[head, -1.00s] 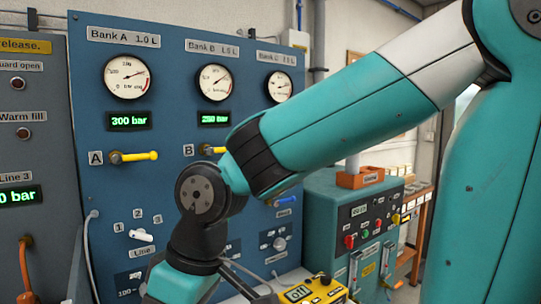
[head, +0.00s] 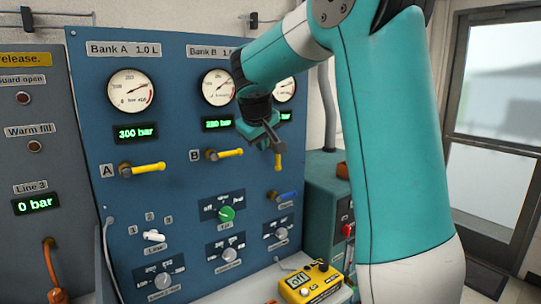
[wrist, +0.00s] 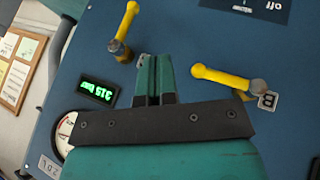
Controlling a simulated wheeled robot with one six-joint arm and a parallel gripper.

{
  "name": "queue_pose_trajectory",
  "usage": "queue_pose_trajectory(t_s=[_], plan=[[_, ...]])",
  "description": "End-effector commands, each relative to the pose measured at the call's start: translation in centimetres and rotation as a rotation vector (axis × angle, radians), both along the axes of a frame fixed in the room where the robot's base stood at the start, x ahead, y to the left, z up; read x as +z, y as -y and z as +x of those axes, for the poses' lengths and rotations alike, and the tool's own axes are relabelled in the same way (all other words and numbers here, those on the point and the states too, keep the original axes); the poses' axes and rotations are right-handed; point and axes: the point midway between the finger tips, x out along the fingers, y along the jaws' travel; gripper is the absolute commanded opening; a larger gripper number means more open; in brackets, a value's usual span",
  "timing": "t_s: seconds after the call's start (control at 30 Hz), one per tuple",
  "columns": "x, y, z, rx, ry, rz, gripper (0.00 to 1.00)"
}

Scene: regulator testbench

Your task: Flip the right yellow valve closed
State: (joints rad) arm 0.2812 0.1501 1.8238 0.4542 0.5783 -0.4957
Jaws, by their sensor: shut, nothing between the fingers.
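The right yellow valve (head: 279,161) is on the blue panel beside my gripper. Its handle hangs straight down in the head view, and its upper part is hidden behind my gripper. In the wrist view the same valve (wrist: 126,27) stands upper left with its handle pointing toward the top edge. My gripper (head: 275,146) is shut and empty in front of the panel. In the wrist view its fingertips (wrist: 155,58) lie between the right valve and valve B, apart from both in the picture.
Valve B (head: 225,154) and valve A (head: 142,170) have yellow handles pointing right. A blue lever (head: 285,196) and a green knob (head: 227,214) are below. A yellow handheld box (head: 310,284) stands at the panel's foot. A teal cabinet (head: 322,205) is to the right.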

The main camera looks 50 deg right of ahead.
Motion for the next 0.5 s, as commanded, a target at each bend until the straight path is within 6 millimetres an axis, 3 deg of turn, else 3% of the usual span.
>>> queue_pose_trajectory(t_s=[0.17,0.5], plan=[[-1.7,1.1,0.7,-0.001,-0.006,0.002,0.0],[-7.3,4.6,3.3,0.0,-0.006,0.004,0.0]])
